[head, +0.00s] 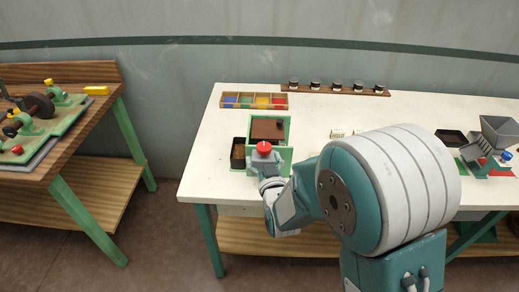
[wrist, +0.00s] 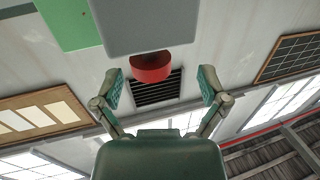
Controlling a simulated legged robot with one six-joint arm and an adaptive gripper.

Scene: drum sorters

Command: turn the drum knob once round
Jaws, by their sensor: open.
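In the wrist view the knob (wrist: 151,70) is a red round shape below the grey housing (wrist: 155,28). My gripper (wrist: 159,82) is open there, one finger on each side of the knob, with gaps between knob and fingers. The knob is left of the middle between the fingers. In the head view I cannot make out the fingers; my arm reaches close to the sorter.
A tray of coloured compartments (head: 255,100) and a rack with several small dark-topped jars (head: 336,87) stand at the back of the white table (head: 215,160). Another sorter with a blue knob (head: 507,156) is at the right. A wooden bench (head: 60,155) stands at the left.

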